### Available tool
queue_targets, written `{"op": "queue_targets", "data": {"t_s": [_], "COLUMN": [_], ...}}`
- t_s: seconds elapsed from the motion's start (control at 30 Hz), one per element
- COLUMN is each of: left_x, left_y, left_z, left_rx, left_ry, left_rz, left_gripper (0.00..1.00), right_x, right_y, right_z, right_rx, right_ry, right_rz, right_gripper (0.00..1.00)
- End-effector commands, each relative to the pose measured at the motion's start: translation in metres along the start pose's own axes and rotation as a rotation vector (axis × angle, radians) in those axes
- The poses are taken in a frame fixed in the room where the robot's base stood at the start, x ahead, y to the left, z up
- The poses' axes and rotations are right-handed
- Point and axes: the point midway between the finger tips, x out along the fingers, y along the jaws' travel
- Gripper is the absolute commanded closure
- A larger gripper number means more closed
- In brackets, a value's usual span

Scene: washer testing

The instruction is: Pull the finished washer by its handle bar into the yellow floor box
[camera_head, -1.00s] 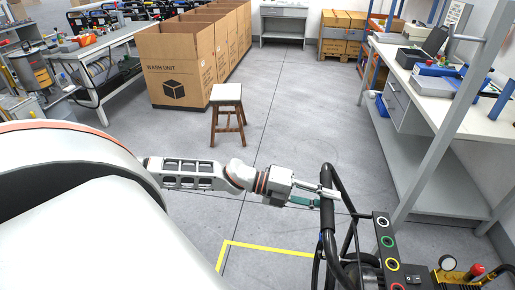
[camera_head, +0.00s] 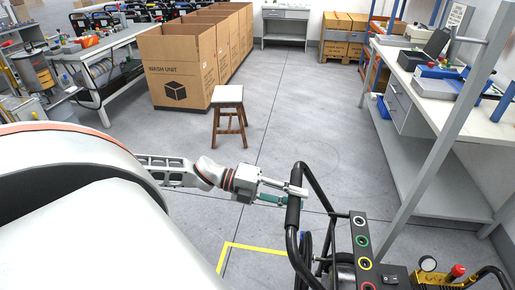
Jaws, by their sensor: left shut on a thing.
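The washer (camera_head: 362,250) stands at the lower right, with a dark control panel of coloured rings, a gauge and a red knob; its lower part is cut off by the frame. Its black handle bar (camera_head: 293,235) rises at its left side. My left gripper (camera_head: 298,197) is shut on the handle bar near its upper left bend. The yellow floor box (camera_head: 257,247) shows as a corner of yellow line left of the washer. The handle bar overlaps the right end of that line in the picture. My right gripper is not in view.
A wooden stool (camera_head: 229,95) stands on the floor beyond my left arm. Cardboard boxes (camera_head: 178,72) line the back left. A workbench (camera_head: 440,95) with a grey upright post runs along the right, close to the washer. The middle floor is clear.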

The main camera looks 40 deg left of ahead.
Motion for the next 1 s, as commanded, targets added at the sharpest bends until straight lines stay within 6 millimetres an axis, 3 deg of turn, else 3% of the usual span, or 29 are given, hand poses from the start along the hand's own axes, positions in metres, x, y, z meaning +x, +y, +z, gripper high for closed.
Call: {"op": "queue_targets", "data": {"t_s": [1.0], "left_x": [-0.093], "left_y": [0.018], "left_z": [0.001], "left_rx": [-0.002], "left_ry": [-0.005], "left_rz": [0.009], "left_gripper": [1.0], "right_x": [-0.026], "right_y": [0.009], "right_z": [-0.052], "right_rx": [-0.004], "right_ry": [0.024], "right_rz": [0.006], "right_gripper": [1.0]}}
